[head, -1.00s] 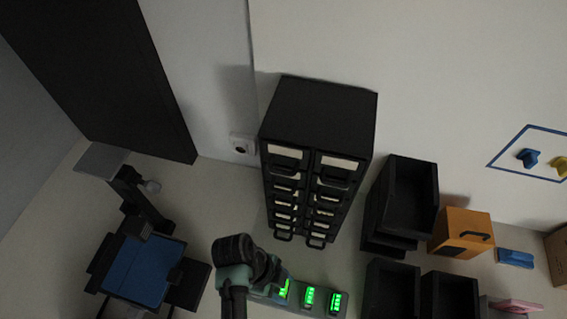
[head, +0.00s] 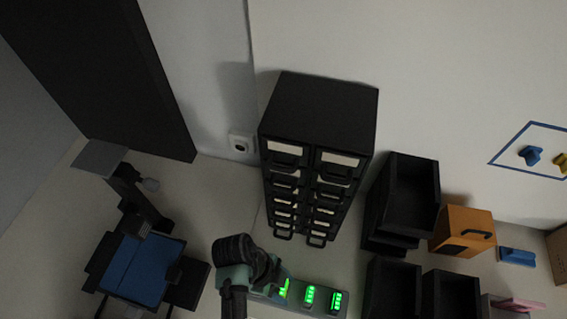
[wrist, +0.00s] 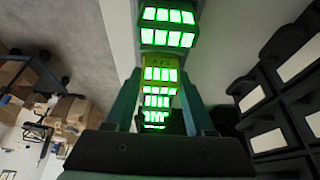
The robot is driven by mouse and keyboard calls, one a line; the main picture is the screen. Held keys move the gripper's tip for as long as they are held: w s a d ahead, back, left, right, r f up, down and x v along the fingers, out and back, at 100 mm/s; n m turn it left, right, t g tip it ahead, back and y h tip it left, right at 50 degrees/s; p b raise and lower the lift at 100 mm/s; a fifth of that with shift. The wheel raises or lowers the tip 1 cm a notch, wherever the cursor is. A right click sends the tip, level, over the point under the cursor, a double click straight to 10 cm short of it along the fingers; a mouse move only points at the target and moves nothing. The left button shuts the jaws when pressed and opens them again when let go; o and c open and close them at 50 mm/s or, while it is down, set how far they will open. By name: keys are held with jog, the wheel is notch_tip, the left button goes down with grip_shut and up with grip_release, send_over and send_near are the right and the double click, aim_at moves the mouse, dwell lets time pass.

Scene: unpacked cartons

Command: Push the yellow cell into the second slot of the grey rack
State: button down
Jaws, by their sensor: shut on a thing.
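In the wrist view the two teal fingers of my gripper (wrist: 160,78) are closed on the yellow cell (wrist: 162,61), one on each side. The cell's yellow top edge shows between them, in line with the green-lit panels. The grey rack (wrist: 150,51) runs up the middle of that view with bright green indicators. In the head view the rack (head: 323,299) lies at the bottom centre, and several green displays show on it. My arm covers its left end and hides the cell and fingers there. I cannot tell how deep the cell sits in its slot.
A black drawer cabinet (head: 318,110) stands behind the rack. Black bins (head: 410,190) and an orange box (head: 462,230) are at right. A blue-topped fixture (head: 145,270) is left of my arm. Bare bench lies between the fixture and cabinet.

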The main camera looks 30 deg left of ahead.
jog(key=shift+c, duration=0.9)
grip_release()
jog(key=p+v, duration=0.2)
jog(key=v, duration=1.1)
